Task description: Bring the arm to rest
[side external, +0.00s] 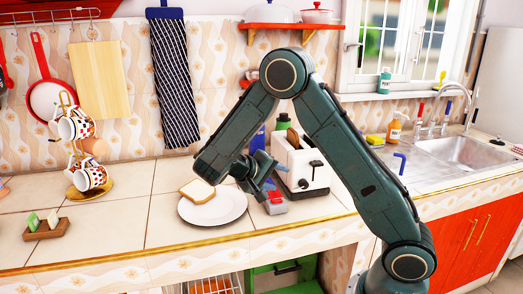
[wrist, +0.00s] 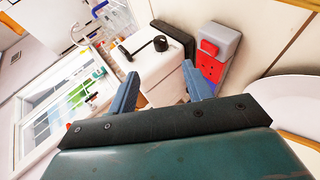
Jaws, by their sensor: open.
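My gripper (side external: 268,187) is raised over the counter, between the plate (side external: 228,218) and the toaster (side external: 312,160). In the wrist view my gripper (wrist: 160,82) has its two fingers spread wide apart with nothing held between them. The white toaster (wrist: 160,72) with its black lever lies beyond the fingers in that view. My arm is bent in an arch over the counter.
A slice of bread (side external: 197,191) lies on the plate. A grey and red object (side external: 274,203) sits by the toaster, also in the wrist view (wrist: 213,55). A mug rack (side external: 84,155) stands at left, a sink (side external: 460,150) at right. The left counter is largely clear.

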